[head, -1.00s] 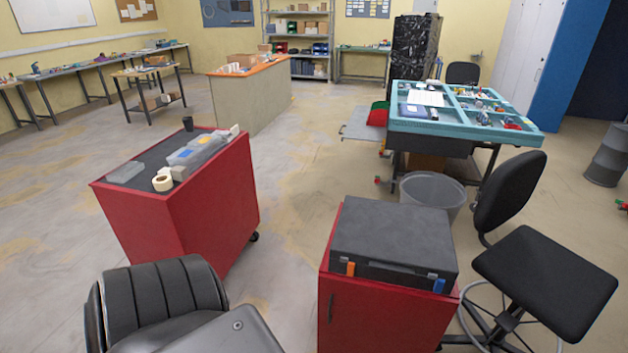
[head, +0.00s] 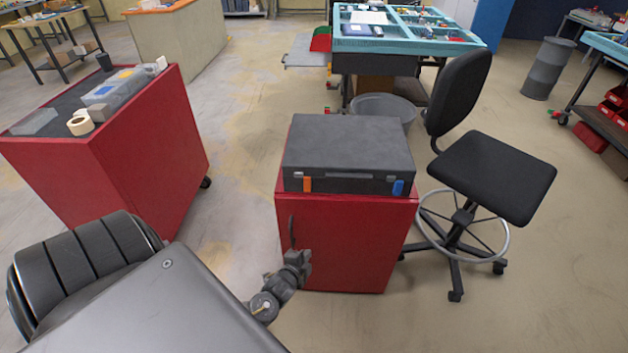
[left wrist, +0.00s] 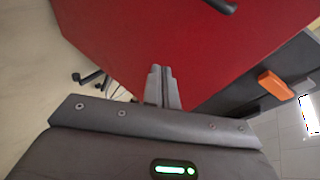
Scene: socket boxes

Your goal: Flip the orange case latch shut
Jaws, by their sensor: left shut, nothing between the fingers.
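A closed dark grey case (head: 345,150) lies on a red cabinet. The orange latch (head: 307,184) is at the left of its front face, and a blue latch (head: 397,188) is at the right. In the left wrist view the orange latch (left wrist: 277,86) is at the right, against the dark case side; I cannot tell how far it is flipped. My left gripper (head: 302,257) is in front of the cabinet door, below the orange latch and apart from it. In the left wrist view its fingers (left wrist: 162,72) are together and empty. My right gripper is not in view.
The red cabinet (head: 345,250) has a dark door handle (head: 291,230) near my left gripper. A black chair (head: 485,178) stands at its right and a grey bin (head: 385,107) behind it. Another red cabinet (head: 150,140) stands at the left, with open floor between.

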